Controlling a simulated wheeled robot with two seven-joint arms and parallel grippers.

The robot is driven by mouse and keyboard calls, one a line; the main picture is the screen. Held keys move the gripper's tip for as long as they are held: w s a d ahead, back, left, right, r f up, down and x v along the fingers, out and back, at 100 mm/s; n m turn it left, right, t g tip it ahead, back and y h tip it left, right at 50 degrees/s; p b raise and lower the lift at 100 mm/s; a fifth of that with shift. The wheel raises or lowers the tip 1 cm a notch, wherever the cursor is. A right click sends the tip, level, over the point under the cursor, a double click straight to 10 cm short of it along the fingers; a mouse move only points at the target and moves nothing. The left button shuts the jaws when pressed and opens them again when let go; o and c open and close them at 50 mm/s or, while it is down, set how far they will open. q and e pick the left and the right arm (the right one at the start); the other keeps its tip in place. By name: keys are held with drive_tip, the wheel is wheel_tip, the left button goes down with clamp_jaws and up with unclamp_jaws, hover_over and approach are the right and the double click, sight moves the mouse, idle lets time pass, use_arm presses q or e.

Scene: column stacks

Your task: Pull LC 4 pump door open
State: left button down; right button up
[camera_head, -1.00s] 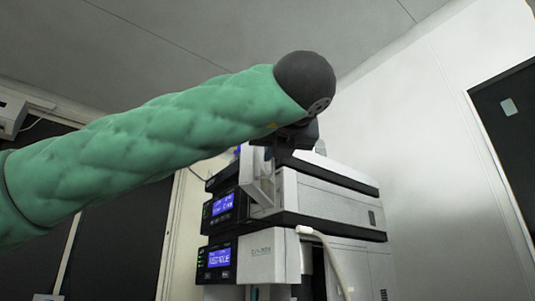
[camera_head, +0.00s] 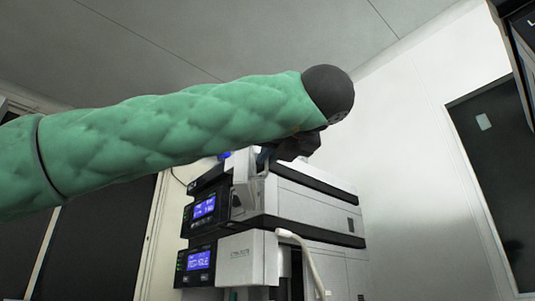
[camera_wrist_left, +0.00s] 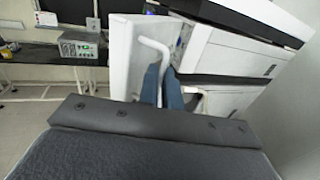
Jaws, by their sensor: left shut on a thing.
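The pump door (camera_head: 242,178) is a narrow white panel at the front of the upper module of the stack. It stands out from the module, partly open. In the left wrist view, the door (camera_wrist_left: 121,50) is on the left with a white bent handle (camera_wrist_left: 156,45). My left gripper (camera_head: 264,158) is at the door, largely hidden by my green arm. In the wrist view, its blue fingers (camera_wrist_left: 162,90) are shut on the handle's lower part. The exact contact is partly hidden by the gripper body. My right gripper is not in view.
The instrument stack (camera_head: 310,202) has black trim and blue-lit displays (camera_head: 204,208). A white hose (camera_head: 306,255) hangs at the lower module's front. A white wall is to the right. A bench with a grey device (camera_wrist_left: 78,46) shows at left in the wrist view.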

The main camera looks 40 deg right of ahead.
use_arm(q)
drive_tip(key=shift+w+r, duration=0.1)
drive_tip(key=shift+w, duration=0.05)
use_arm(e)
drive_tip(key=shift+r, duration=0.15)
use_arm(q)
drive_tip(key=c, duration=1.7)
unclamp_jaws()
drive_tip(key=shift+w, duration=0.1)
drive_tip(key=shift+o, duration=0.6)
drive_tip(key=shift+w+d, duration=0.15)
drive_tip(key=v, duration=0.8)
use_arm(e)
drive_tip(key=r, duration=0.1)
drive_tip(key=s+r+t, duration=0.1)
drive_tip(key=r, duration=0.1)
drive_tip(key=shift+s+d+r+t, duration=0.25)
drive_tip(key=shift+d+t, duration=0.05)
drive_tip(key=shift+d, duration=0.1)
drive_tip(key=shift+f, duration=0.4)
